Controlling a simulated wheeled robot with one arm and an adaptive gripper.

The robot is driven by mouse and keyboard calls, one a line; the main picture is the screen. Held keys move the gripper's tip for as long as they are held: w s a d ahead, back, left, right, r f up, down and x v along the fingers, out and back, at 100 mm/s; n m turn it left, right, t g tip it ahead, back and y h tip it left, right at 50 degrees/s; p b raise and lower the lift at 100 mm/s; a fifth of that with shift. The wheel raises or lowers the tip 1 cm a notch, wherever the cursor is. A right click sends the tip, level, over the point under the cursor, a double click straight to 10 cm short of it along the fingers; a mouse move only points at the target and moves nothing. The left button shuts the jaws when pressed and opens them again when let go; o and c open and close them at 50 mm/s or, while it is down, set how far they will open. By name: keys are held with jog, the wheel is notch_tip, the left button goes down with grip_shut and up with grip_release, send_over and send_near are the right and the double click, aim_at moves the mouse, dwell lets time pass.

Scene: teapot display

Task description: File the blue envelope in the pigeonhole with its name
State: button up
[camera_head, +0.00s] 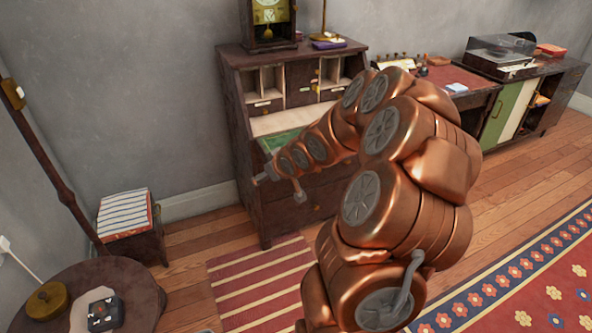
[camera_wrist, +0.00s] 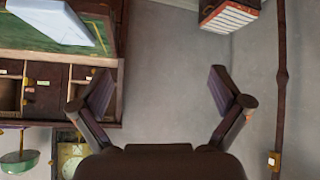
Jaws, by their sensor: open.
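A pale blue flat piece that looks like the blue envelope (camera_wrist: 66,18) lies by the green surface of the bureau at the upper left of the wrist view. In the head view I cannot make it out; my arm covers part of the bureau. The bureau (camera_head: 289,62) has open pigeonholes (camera_head: 251,84) with small pale labels too small to read. Pigeonholes (camera_wrist: 38,97) also show at the left of the wrist view. My gripper (camera_head: 278,188) is in front of the bureau, below its green writing surface (camera_head: 280,140). In the wrist view its fingers (camera_wrist: 161,84) are spread and empty.
A clock (camera_head: 269,15) and a lamp stand on the bureau. A striped-topped stool (camera_head: 125,214) is at the left, with a round table (camera_head: 130,280) in front. A red-topped desk (camera_head: 457,76) and a cabinet stand at the right. Wooden floor and rugs lie between.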

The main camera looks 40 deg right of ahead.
jog(key=s+d+f+m+t+h+b, duration=0.1)
jog(key=s+d+f+t+b, duration=0.2)
jog(key=d, duration=0.5)
jog(key=d+f+m+t+b, duration=0.15)
jog(key=d+f+t, duration=0.25)
jog(key=d, duration=0.4)
jog(key=shift+n, duration=0.45)
jog(key=shift+w+d+f, duration=0.1)
jog(key=shift+w+f, duration=0.05)
jog(key=shift+w, duration=1.1)
jog(key=shift+w+d+f, duration=0.15)
jog(key=shift+w, duration=1.1)
jog(key=shift+w+d+f, duration=0.1)
jog(key=shift+w+f, duration=0.05)
jog(key=shift+w, duration=1.1)
jog(key=c, duration=1.2)
